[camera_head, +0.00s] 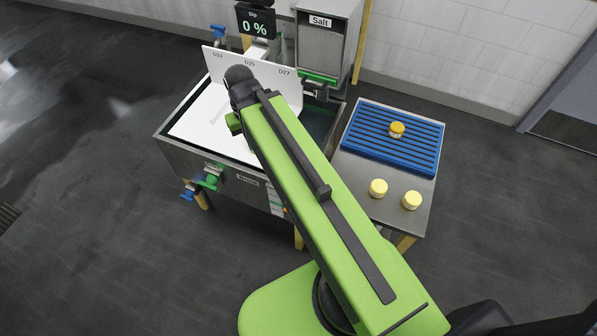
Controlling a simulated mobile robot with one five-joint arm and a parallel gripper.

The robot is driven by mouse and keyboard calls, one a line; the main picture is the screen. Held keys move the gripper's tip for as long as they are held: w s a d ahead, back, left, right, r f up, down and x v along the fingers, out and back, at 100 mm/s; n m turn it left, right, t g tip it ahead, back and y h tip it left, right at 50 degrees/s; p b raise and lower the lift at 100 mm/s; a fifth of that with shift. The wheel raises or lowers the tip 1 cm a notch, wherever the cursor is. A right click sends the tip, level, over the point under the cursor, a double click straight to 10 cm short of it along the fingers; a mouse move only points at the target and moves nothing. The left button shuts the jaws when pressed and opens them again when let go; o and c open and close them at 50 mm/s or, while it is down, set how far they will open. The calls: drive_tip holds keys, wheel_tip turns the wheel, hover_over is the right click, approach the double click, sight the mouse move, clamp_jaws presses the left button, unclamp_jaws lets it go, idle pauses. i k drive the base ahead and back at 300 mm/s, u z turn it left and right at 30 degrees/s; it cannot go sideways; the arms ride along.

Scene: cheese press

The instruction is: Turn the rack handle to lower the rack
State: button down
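A steel basin (176,150) stands left of centre, with a white sheet or panel (205,128) over much of its opening. An upright white board (226,66) marked D23, D25 and D27 stands at its back. A display (256,22) reads "Dip 0 %". My green arm crosses the basin and hides its middle and right part. I cannot make out the rack or a rack handle for certain.
A steel side table (352,178) on the right holds a blue slatted tray (365,128) with one yellow-topped round (397,130). Two more rounds (378,188) stand in front. A "Salt" box (323,45) stands behind. Blue and green valves (211,180) protrude at the basin's front left. Floor is clear leftward.

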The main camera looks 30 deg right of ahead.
sight(211, 180)
drive_tip(key=u, duration=0.3)
drive_tip(key=k, duration=0.35)
drive_tip(key=u, duration=0.75)
drive_tip(key=k, duration=1.1)
drive_tip(key=u, duration=0.3)
drive_tip(key=i, duration=1.75)
drive_tip(key=u, duration=0.55)
